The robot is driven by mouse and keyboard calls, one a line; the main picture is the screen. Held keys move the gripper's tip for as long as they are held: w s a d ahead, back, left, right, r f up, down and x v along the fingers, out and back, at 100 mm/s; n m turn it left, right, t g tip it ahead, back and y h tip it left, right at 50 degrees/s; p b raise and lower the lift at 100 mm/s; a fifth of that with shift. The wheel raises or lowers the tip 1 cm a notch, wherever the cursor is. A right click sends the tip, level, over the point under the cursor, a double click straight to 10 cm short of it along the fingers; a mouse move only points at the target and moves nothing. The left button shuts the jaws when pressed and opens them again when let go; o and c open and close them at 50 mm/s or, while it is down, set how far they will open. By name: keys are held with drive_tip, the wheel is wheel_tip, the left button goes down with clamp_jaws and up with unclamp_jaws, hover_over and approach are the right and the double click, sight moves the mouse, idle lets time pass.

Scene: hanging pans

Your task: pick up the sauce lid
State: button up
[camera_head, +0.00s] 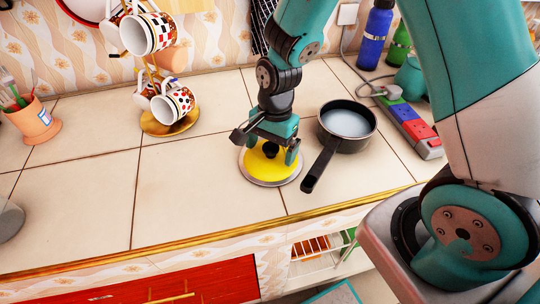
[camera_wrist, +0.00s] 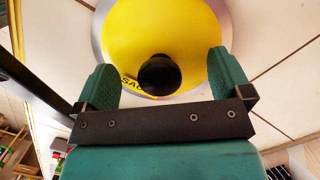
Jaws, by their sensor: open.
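The sauce lid (camera_head: 258,171) is a yellow disc with a grey metal rim and a black knob, lying flat on the tiled counter. In the wrist view the lid (camera_wrist: 189,30) fills the top middle, with part of some black lettering beside its round black knob (camera_wrist: 160,75). My gripper (camera_head: 272,155) is right over the lid, pointing down. In the wrist view my gripper (camera_wrist: 160,84) is open, with one green finger on each side of the knob. I see a gap between each finger and the knob. The fingers partly cover the lid in the head view.
A black saucepan (camera_head: 347,121) stands just right of the lid, its handle pointing toward the front edge. A mug tree (camera_head: 170,120) with several mugs is at left. A power strip (camera_head: 411,125) and bottles are at right. The counter left of the lid is clear.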

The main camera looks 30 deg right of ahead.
drive_tip(key=shift+f, duration=0.15)
drive_tip(key=shift+c, duration=0.2)
drive_tip(key=shift+s, duration=0.1)
drive_tip(key=c, duration=1.4)
drive_tip(key=shift+c, duration=0.8)
drive_tip(key=shift+s+f, duration=0.1)
